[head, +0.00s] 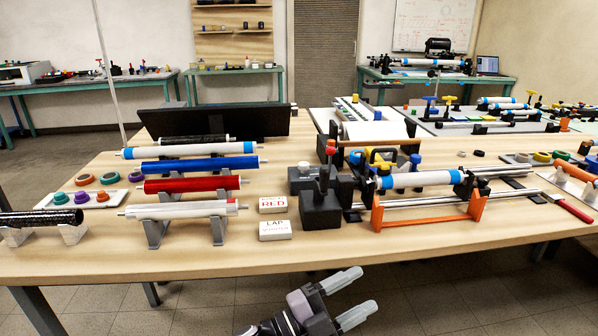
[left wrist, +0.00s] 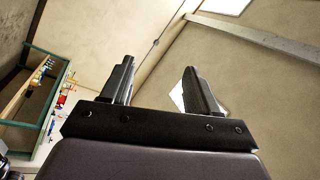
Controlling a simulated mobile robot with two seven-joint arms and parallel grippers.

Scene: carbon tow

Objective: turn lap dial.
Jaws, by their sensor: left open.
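A winding machine with a white and blue roll (head: 420,179) on an orange frame (head: 425,216) stands right of centre on the table. A black box (head: 320,212) with a smaller upright part on top sits at its left end. A white block lettered LAP (head: 275,230) lies left of that box. I cannot make out which part is the lap dial. My left gripper (head: 348,298) is open and empty, in front of the table's front edge and apart from the machine. In the left wrist view its two fingers (left wrist: 160,78) stand apart with nothing between them. My right gripper is not in view.
A rack of white, blue and red rolls (head: 198,164) stands left of the machine. A white block lettered RED (head: 272,204) lies behind the LAP block. A red-handled tool (head: 573,209) lies at the right. The table's front strip (head: 300,262) is clear.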

